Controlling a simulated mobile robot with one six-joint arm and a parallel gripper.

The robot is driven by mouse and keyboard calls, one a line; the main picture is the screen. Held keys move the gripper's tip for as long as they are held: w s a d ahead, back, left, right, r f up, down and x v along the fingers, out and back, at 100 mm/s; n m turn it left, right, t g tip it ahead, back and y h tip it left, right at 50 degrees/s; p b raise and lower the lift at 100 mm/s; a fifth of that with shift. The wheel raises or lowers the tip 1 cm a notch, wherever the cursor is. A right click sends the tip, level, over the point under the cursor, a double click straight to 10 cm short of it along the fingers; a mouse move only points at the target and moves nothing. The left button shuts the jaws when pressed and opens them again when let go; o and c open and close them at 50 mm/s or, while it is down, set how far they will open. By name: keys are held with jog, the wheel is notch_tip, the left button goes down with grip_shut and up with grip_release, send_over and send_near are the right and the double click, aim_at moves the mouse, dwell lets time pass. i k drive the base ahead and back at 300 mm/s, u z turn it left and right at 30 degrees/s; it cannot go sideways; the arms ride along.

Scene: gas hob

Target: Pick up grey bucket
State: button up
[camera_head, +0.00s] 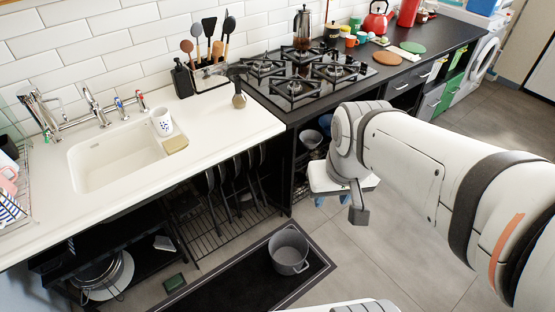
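The grey bucket (290,262) stands upright on a dark mat on the floor, at the lower middle of the head view. Its open top faces up, and nothing touches it. My gripper (345,203) hangs at the end of my white arm, above and to the right of the bucket in the picture, apart from it. One dark finger shows clearly. The rest is partly hidden by the wrist, so I cannot tell its opening.
The dark mat (222,290) lies before the white counter (225,135) with its sink (115,155). A wire rack (215,232) with pans is under the counter. The gas hob (305,75) is behind my arm. Tiled floor right of the mat is clear.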

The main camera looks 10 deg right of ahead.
aim_at(289, 249)
jog(key=z, duration=1.65)
jog(key=k, duration=1.55)
jog(key=u, duration=1.3)
jog(key=i, duration=0.95)
jog(key=u, duration=0.05)
